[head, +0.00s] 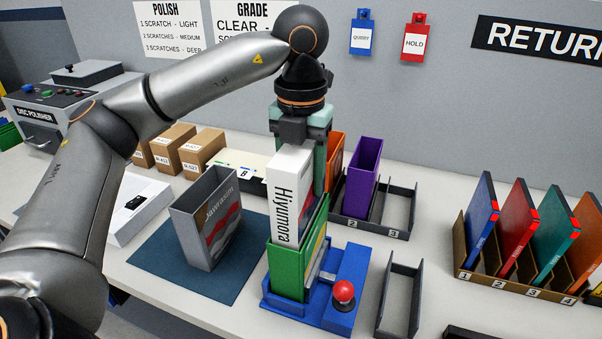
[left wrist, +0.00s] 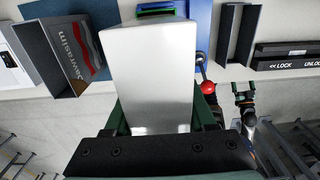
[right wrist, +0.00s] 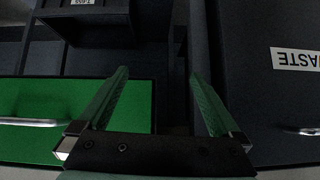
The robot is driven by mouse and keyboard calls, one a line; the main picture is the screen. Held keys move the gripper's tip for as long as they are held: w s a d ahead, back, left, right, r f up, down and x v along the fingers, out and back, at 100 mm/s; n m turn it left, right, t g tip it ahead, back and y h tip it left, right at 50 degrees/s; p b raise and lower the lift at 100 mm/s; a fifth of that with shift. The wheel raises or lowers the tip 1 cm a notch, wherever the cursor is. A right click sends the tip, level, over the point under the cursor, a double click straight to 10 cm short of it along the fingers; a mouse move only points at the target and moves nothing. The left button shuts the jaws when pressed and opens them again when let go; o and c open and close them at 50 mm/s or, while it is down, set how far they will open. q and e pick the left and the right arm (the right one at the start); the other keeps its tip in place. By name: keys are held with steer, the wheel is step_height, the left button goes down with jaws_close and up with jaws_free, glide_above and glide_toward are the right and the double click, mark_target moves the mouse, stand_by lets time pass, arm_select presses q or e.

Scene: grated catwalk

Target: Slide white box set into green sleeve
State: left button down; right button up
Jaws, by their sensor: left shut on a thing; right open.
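The white box set (head: 288,190), marked "Hiyumora", stands upright with its lower part inside the green sleeve (head: 287,270). My left gripper (head: 300,150) is shut on the upper part of the box set from above. In the left wrist view the white box set (left wrist: 150,75) fills the space between my fingers. The green sleeve sits upright in a blue holder (head: 325,318) with a red knob (head: 344,291). The depth of the box set inside the sleeve is hidden by the sleeve walls. My right gripper (right wrist: 158,100) is open and empty, away from the sleeve.
A grey "Jawrasim" sleeve (head: 205,222) stands on a blue mat (head: 150,262) to the left. A purple sleeve (head: 362,178) stands in a dark rack (head: 400,210) behind. An empty dark holder (head: 400,300) lies to the right. Several coloured cases stand in a numbered brown rack (head: 465,262).

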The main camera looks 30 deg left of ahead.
arm_select(q)
steer(key=shift+f+b, duration=1.15)
steer(key=shift+f, duration=0.4)
steer(key=shift+f+b, duration=0.35)
steer(key=shift+f, duration=0.15)
steer(key=shift+f+b, duration=0.45)
steer(key=shift+f, duration=0.1)
arm_select(e)
steer(key=f, duration=0.1)
steer(key=a, duration=0.1)
steer(key=w+f, duration=0.1)
steer(key=shift+a+f, duration=0.25)
steer(key=shift+f, duration=0.1)
arm_select(q)
steer(key=shift+c, duration=1.8)
jaws_free()
steer(key=shift+o, duration=1.1)
arm_select(e)
steer(key=shift+s, duration=0.1)
arm_select(q)
steer(key=shift+o, duration=0.7)
steer(key=shift+r, duration=0.1)
arm_select(e)
steer(key=shift+d, duration=0.1)
